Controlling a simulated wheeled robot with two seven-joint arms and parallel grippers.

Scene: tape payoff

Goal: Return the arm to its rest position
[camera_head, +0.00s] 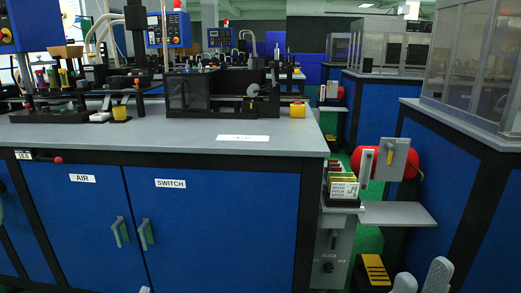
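My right gripper (421,276) shows at the bottom right edge. Its two pale grey fingers stand apart with nothing seen between them, so it is open and empty. It is below and in front of the red roll (430,160) on the side of the machine. A small pale tip at the bottom edge, left of centre, seems to be my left gripper (145,289). Too little of it shows to tell whether it is open. The rest of both arms is out of view.
A blue cabinet (220,225) with a grey worktop (170,137) fills the left and middle. A grey shelf (400,214) juts out beside a card holder (343,190). A black and yellow pedal (376,269) is low, left of my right gripper. Another blue cabinet (450,180) stands at right.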

